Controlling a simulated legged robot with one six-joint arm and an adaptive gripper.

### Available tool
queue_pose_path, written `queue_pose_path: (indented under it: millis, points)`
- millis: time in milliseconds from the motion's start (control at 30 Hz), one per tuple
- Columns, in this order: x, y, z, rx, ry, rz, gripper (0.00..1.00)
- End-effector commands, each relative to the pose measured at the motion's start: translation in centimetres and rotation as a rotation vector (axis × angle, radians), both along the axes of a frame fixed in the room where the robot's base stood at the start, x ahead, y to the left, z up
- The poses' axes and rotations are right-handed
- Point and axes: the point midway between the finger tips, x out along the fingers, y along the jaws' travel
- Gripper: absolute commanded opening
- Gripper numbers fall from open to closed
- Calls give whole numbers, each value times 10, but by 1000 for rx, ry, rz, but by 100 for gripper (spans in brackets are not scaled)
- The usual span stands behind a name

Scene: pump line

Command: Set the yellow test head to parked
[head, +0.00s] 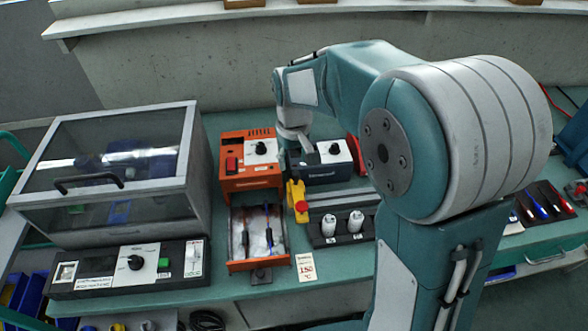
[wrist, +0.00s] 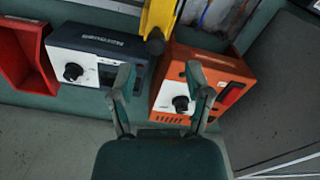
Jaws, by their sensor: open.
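The yellow test head (head: 297,199) stands upright between the orange unit and the dark blue-grey unit in the head view, with a red round part near its front. In the wrist view the yellow test head (wrist: 158,18) reaches in from the top edge, ending in a dark round part; its far end is cut off. My gripper (wrist: 157,78) is open and empty, its two fingers apart, pointing at the gap between the two units. The yellow head lies beyond the fingertips, apart from them. In the head view my gripper is mostly hidden among the units.
The orange unit (head: 249,163) has a black knob, with an open drawer (head: 258,266) in front. The dark unit (head: 321,172) also has a knob. Two white bottles stand in a black rack (head: 315,231). A glass-lidded box (head: 112,165) is at left. A red bin (wrist: 27,62) shows in the wrist view.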

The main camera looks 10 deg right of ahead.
Motion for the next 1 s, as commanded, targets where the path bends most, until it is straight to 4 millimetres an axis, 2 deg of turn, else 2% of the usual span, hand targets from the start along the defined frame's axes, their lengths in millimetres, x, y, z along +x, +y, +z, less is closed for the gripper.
queue_pose_path:
  millis: [33,200,400,1000]
  points:
    - [1,1,12,1,-5,1,64]
    - [1,2,45,0,-2,1,64]
    - [1,3,68,-1,0,1,64]
    - [-3,1,75,0,-7,-5,64]
